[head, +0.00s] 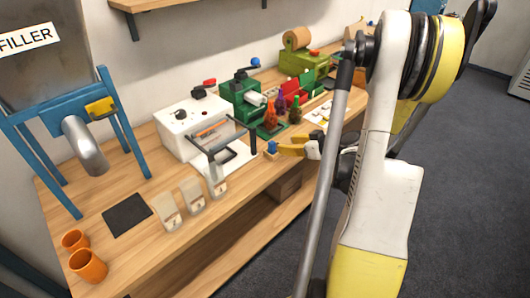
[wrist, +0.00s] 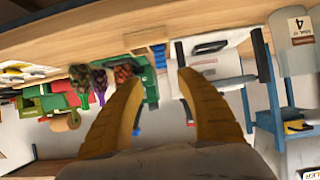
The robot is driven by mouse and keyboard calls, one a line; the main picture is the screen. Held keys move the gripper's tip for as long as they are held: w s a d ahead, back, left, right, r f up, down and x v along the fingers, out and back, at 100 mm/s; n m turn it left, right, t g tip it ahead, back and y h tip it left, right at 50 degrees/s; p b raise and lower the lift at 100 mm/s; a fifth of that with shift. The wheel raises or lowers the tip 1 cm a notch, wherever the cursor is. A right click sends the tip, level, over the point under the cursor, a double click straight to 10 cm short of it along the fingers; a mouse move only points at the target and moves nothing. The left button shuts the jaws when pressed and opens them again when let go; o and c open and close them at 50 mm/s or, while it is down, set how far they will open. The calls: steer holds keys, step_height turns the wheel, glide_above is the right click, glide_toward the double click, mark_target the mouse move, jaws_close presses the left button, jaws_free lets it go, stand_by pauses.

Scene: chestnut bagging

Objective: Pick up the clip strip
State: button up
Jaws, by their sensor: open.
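My gripper (head: 293,145) has yellow fingers and is at the front edge of the wooden bench. In the wrist view, which looks upside down, my gripper (wrist: 160,78) is open, with nothing between its fingers. A small wood-coloured block (head: 271,155) with a blue part lies at the bench edge, just left of the fingertips. In the wrist view this block (wrist: 146,39) appears beyond the gap between the fingers, apart from them. I cannot tell for certain whether it is the clip strip.
A white machine (head: 197,125) with a grey frame stands left of my gripper. A green machine (head: 243,93) and filled net bags (head: 296,110) stand behind it. Clear numbered holders (head: 193,194) line the front edge. Orange cups (head: 88,265) stand at the near left.

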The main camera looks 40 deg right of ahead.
mark_target(274, 144)
steer(key=b+x, duration=0.1)
steer(key=x, duration=0.3)
steer(key=b+x, duration=0.2)
steer(key=x, duration=0.3)
steer(key=shift+s+a+f+b, duration=0.1)
steer(key=shift+a+b, duration=0.1)
steer(key=shift+b, duration=0.1)
jaws_close()
